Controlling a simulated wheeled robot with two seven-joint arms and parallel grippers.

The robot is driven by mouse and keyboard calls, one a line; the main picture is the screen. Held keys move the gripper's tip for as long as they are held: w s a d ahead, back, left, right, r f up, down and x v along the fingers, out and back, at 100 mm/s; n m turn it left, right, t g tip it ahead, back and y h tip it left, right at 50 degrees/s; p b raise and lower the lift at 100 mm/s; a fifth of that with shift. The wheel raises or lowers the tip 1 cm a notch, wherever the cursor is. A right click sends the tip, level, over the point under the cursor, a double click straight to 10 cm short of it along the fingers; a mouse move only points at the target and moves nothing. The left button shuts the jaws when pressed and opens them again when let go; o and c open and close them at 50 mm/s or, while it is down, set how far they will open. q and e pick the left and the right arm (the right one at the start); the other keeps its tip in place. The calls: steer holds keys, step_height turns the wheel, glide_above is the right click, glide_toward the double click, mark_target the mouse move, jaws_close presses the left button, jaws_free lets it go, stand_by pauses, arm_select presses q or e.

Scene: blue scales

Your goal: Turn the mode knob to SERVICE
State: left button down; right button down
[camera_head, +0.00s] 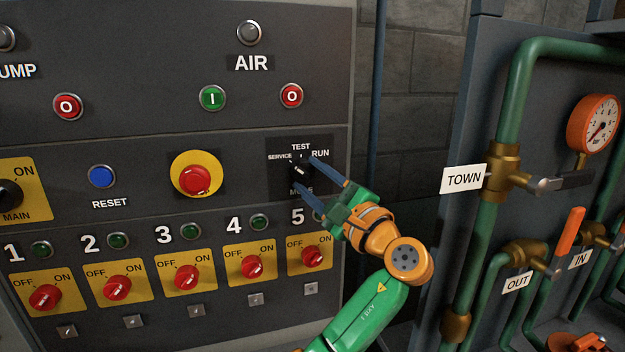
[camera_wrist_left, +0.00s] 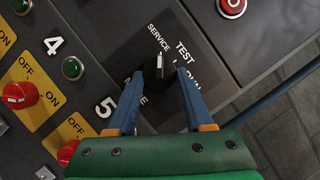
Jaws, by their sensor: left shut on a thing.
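The black mode knob (camera_head: 301,167) sits on a dark plate at the right of the control panel, with labels SERVICE, TEST and RUN around it and MODE below, partly hidden. My left gripper (camera_head: 306,173) reaches in from the lower right, its two blue fingers on either side of the knob, shut on it. In the left wrist view the knob (camera_wrist_left: 158,72) is between the fingertips, with a white mark on it. A finger partly covers RUN in that view. My right gripper is not in view.
A red button on a yellow disc (camera_head: 195,180) and a blue RESET button (camera_head: 102,176) are left of the knob. Red OFF/ON switches, including switch five (camera_head: 313,257), line the panel below. Green pipes with a TOWN valve (camera_head: 540,183) and a gauge (camera_head: 595,122) stand to the right.

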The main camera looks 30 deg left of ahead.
arm_select(q)
steer(key=shift+c, duration=1.4)
jaws_free()
steer(key=shift+d+f, duration=0.15)
steer(key=b+v, duration=0.3)
steer(key=v, duration=0.3)
steer(key=shift+s+d, duration=0.2)
steer(key=shift+d, duration=0.15)
steer(key=shift+a, duration=0.1)
